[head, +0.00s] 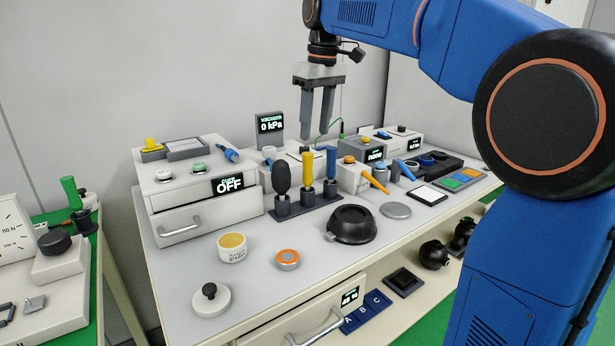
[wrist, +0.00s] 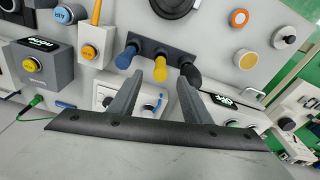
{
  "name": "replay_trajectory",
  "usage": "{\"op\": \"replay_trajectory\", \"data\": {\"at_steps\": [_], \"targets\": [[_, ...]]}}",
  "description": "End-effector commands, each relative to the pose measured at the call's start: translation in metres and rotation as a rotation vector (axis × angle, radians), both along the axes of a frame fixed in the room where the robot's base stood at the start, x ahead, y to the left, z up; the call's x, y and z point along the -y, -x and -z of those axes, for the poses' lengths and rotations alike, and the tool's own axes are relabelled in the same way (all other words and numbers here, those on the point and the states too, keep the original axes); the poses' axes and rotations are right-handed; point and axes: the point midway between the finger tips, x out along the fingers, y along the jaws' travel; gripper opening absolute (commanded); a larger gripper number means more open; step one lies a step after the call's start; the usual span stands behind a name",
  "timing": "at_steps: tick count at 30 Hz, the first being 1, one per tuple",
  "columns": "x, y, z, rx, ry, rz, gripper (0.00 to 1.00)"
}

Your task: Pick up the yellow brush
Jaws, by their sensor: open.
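The yellow brush (head: 307,168) stands upright in a dark rack (head: 292,212), between a black bulb-shaped tool (head: 282,177) and a blue-handled one (head: 331,163). Only its upper handle shows clearly. My gripper (head: 314,132) hangs above and behind the rack, fingers pointing down. It is open and empty, and apart from the brush.
A drawer unit marked OFF (head: 205,190) stands left of the rack. Small boxes with knobs (head: 354,178) crowd its right and back. A black bowl-like part (head: 351,224), a white cup (head: 232,248) and an orange-topped disc (head: 287,260) lie in front. The air above the rack is clear.

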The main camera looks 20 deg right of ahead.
Motion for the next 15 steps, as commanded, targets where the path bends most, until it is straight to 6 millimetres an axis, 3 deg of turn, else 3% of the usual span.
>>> {"op": "replay_trajectory", "data": {"at_steps": [9,15], "targets": [[-0.004,-0.006,0.058,-0.002,0.0,0.001,0.44],[-0.005,-0.009,0.084,0.0,0.0,0.001,0.44]]}}
